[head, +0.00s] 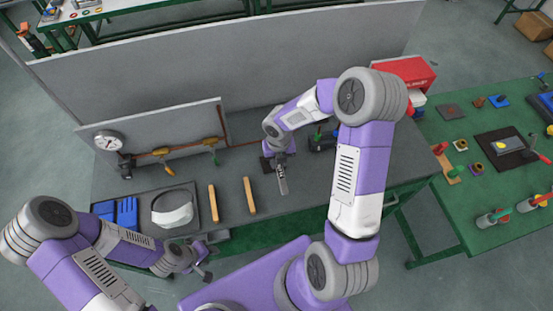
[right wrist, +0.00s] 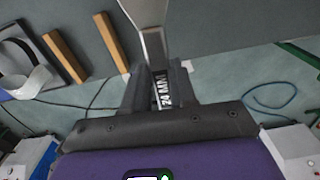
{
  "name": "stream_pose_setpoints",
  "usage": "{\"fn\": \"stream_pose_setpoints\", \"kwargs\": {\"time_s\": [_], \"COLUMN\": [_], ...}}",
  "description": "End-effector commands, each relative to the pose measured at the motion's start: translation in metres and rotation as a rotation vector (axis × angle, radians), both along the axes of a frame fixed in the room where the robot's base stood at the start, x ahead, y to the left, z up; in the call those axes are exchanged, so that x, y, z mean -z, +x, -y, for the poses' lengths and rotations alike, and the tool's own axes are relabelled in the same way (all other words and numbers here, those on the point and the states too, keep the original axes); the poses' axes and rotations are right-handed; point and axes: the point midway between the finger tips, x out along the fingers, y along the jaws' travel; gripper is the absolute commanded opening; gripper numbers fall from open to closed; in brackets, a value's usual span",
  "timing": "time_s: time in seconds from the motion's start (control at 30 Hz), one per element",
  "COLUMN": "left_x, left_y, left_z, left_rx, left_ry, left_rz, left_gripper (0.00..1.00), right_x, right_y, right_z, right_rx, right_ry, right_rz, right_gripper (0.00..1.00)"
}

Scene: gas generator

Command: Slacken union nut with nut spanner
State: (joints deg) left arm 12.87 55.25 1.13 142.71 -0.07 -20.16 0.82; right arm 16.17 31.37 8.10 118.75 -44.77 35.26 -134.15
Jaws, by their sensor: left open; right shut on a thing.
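My right gripper (head: 276,166) is shut on a silver nut spanner (head: 282,183), held over the grey bench right of the wooden bars. In the right wrist view the spanner (right wrist: 153,45) runs up out of the frame from between the fingers (right wrist: 160,95), its handle marked "24 MM". A copper pipe with brass fittings (head: 160,152) runs along a low panel at the bench's left; I cannot tell which fitting is the union nut. The spanner is clear of the fittings. My left gripper (head: 203,268) is open and empty, low in front of the bench.
A round gauge (head: 109,140) stands at the pipe's left end. Two wooden bars (head: 213,203), a blue tray (head: 117,211) and a grey tray with a white item (head: 172,209) lie on the bench. A green table (head: 500,185) with tools stands at right.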

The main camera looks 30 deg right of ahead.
Motion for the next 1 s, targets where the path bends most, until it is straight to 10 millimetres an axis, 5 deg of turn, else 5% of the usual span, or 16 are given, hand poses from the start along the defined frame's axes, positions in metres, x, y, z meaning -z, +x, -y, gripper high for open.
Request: {"fn": "stream_pose_setpoints", "kwargs": {"time_s": [0.57,1.0], "left_x": [0.001,0.007], "left_y": [0.000,0.000], "left_z": [0.000,0.000], "left_rx": [0.000,0.000], "left_ry": [0.000,0.000], "left_rz": [0.000,0.000], "left_gripper": [0.43,0.43], "right_x": [0.000,0.000], "right_y": [-0.003,-0.024], "right_z": [0.007,0.003], "right_rx": [-0.076,-0.048], "right_ry": [-0.001,-0.001], "right_rz": [0.002,0.002], "right_gripper": [0.00,0.00]}}
